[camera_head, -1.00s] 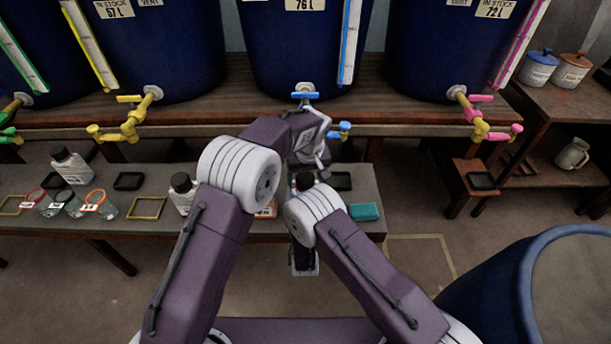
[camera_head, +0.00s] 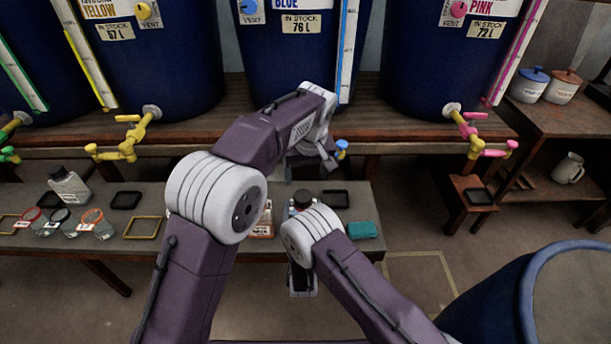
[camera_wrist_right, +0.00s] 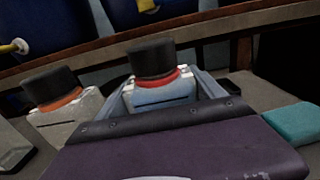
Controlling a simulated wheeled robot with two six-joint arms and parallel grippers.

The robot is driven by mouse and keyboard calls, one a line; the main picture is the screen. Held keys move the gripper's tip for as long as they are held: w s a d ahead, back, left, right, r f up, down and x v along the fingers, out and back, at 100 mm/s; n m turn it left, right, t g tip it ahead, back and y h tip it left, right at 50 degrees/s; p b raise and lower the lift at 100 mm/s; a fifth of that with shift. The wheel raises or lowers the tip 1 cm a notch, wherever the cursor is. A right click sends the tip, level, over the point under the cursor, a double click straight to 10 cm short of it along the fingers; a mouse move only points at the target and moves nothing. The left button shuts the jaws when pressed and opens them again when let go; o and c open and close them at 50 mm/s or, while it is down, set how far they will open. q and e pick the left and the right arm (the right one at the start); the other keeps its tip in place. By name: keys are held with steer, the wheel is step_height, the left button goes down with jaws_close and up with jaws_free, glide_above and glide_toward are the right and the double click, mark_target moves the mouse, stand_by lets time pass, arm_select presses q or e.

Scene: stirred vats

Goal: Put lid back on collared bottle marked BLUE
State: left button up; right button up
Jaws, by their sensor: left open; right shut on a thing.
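A pale bottle with a red collar (camera_wrist_right: 168,92) is upright between the fingers of my right gripper (camera_wrist_right: 165,88) in the right wrist view; a black lid (camera_wrist_right: 152,57) sits on its top. Its marking is not readable. In the head view its dark lid (camera_head: 303,196) shows above my right wrist, which hides most of the gripper. A second bottle with an orange collar and black lid (camera_wrist_right: 62,103) stands to its left. My left gripper (camera_head: 325,164) is open and appears empty, in front of the blue tap (camera_head: 342,148), above and beyond the held bottle.
The low bench carries a white bottle (camera_head: 70,187), several collar rings with tags (camera_head: 97,222), black trays (camera_head: 125,200) and a teal block (camera_head: 362,230). Blue vats with yellow (camera_head: 130,135) and pink taps (camera_head: 475,130) stand behind. A blue barrel (camera_head: 510,290) is at right front.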

steer(key=o, duration=2.1)
steer(key=s+p, duration=0.2)
steer(key=s, duration=0.7)
